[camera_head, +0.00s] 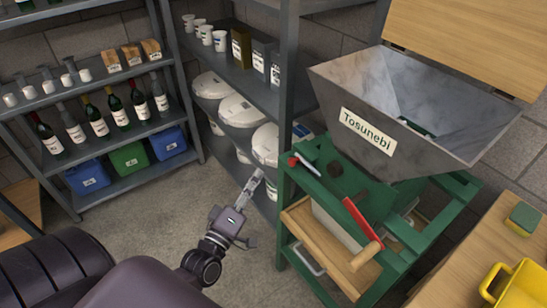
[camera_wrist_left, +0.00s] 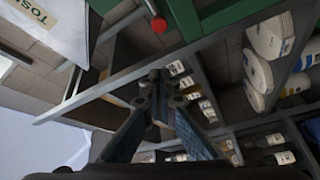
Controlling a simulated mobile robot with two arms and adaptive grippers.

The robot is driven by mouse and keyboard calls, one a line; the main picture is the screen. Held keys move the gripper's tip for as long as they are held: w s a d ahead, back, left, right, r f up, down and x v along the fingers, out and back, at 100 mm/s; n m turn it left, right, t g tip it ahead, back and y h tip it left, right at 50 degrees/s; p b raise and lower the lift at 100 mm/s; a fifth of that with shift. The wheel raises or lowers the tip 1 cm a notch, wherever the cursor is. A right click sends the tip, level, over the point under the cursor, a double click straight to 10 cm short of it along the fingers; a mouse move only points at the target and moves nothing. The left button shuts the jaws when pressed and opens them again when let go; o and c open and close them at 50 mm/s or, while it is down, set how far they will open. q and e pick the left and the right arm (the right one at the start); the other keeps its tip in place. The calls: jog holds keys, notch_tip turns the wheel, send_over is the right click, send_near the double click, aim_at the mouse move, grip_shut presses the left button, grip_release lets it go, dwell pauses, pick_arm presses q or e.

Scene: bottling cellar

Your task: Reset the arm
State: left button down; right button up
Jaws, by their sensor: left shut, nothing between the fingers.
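My left gripper (camera_head: 257,177) reaches up from the bottom of the head view, over the floor between the shelves and the green-framed machine. Its fingers are together and hold nothing. In the left wrist view the gripper (camera_wrist_left: 158,85) shows with its fingers meeting at the tips, in front of shelving seen at a tilt. My right gripper is not in view.
The green machine (camera_head: 345,178) with its grey hopper (camera_head: 440,120) stands close right of the gripper. Shelves (camera_head: 130,135) with bottles and bins stand behind. A yellow container (camera_head: 522,287) and green sponge (camera_head: 524,218) sit on a wooden surface at right. Bare floor (camera_head: 150,215) lies left.

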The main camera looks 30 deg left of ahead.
pick_arm(q)
jog(key=s+d+f+m+g+h, duration=0.1)
jog(key=s+d+f+m+g, duration=0.2)
jog(key=f, duration=0.9)
jog(key=s+d+f+m+g, duration=0.1)
jog(key=s+f+m+g, duration=0.3)
jog(key=f, duration=0.8)
jog(key=s+d+f+m+g+h, duration=0.1)
jog(key=s+d+f+g, duration=0.3)
jog(key=f, duration=0.9)
jog(key=s+f+m+g, duration=0.2)
jog(key=s+f, duration=0.4)
jog(key=s, duration=0.4)
jog(key=s+d+f+m+g, duration=0.1)
jog(key=s+f+m+g, duration=0.2)
jog(key=s+f, duration=0.3)
jog(key=s+f+m+g, duration=0.2)
jog(key=s+f, duration=0.3)
jog(key=s, duration=0.8)
jog(key=shift+s+d+f+m+g, duration=0.25)
jog(key=shift+s+f+m+g, duration=0.15)
jog(key=shift+m, duration=0.4)
jog(key=shift+w, duration=0.1)
